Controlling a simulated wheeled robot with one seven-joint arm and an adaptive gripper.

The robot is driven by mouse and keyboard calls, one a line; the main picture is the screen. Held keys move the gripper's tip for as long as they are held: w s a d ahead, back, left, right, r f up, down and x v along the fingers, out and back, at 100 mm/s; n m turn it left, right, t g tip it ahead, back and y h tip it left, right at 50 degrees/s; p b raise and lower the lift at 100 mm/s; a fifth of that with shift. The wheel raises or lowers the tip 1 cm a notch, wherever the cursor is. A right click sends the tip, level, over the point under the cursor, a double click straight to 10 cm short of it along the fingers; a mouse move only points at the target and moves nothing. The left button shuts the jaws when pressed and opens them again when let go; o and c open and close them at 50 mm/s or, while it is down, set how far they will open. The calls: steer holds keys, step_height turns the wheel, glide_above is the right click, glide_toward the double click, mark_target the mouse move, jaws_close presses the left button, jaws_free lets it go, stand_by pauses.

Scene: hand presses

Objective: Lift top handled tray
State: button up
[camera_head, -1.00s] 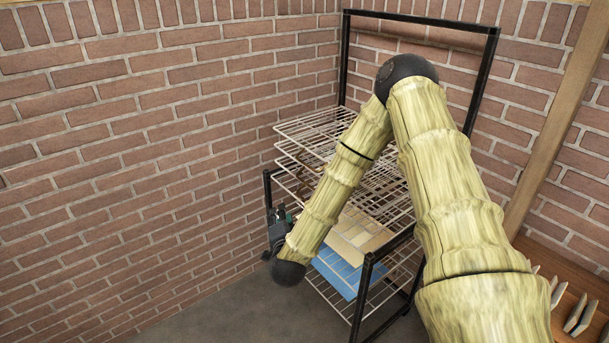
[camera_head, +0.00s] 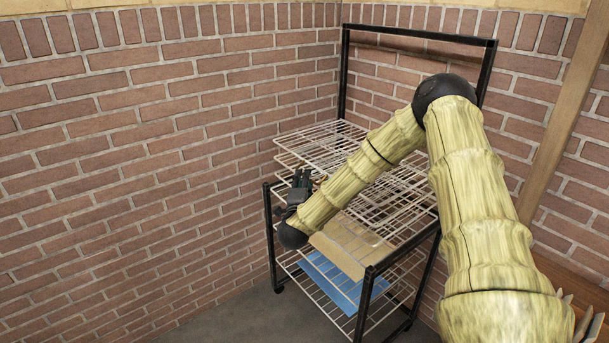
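A black-framed wheeled rack (camera_head: 344,75) stands in the corner with several pale wire trays stacked in it. The topmost wire tray (camera_head: 325,140) lies level at the upper part of the rack; my arm covers its right side, and I cannot make out a handle on it. My dark gripper (camera_head: 301,178) is at the rack's left front edge, just below the near left part of the top tray, fingers pointing up. It looks empty, but I cannot tell whether the fingers are apart or touch a tray.
A tan board (camera_head: 350,247) and a blue sheet (camera_head: 343,283) lie on lower levels of the rack. Brick walls (camera_head: 130,170) close in behind and at the left. A wooden surface (camera_head: 570,275) is at the lower right. The grey floor (camera_head: 225,318) is clear at the left front.

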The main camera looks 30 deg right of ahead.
steer(key=shift+x, duration=1.4)
jaws_close()
